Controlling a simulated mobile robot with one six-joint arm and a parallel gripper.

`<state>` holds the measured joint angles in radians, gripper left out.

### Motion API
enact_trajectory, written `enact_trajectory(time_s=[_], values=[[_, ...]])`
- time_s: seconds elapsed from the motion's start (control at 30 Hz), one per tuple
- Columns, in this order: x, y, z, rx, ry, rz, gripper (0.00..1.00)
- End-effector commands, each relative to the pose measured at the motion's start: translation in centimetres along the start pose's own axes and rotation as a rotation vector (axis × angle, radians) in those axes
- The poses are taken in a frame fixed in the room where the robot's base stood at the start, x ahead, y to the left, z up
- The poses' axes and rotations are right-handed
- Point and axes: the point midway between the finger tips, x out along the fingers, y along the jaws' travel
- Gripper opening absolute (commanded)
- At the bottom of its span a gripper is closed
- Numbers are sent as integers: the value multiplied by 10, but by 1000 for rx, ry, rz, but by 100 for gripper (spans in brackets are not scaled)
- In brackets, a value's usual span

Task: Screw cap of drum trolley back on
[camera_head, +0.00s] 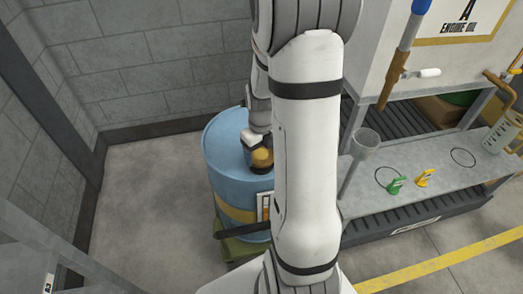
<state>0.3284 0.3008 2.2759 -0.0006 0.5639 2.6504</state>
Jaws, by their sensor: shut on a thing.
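The blue drum (222,170) stands upright on a green trolley (238,252) in the middle of the view, with a yellow band round its side. My gripper (261,149) is over the right part of the drum's top and is shut on a yellow-orange cap (262,159). The cap is at the level of the drum top. I cannot tell whether it touches the drum or sits on an opening. My white arm hides the right side of the drum and part of the gripper.
A grey bench (435,170) at the right holds a clear funnel (362,150), a green item (396,185), a yellow item (425,178) and a measuring jug (502,132). A brown-and-blue dispensing nozzle (398,72) hangs above. Floor left of the drum is clear.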

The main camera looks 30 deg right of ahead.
Motion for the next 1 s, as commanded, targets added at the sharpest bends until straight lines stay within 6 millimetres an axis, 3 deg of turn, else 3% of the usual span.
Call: enact_trajectory(time_s=[0.13,0.17,0.43,0.8,1.0], values=[[0,0,0,-2,0,0,51],[0,0,0,-2,0,0,77],[0,0,0,-3,0,0,99],[0,0,0,-4,1,0,100],[-15,0,0,-4,0,0,100]])
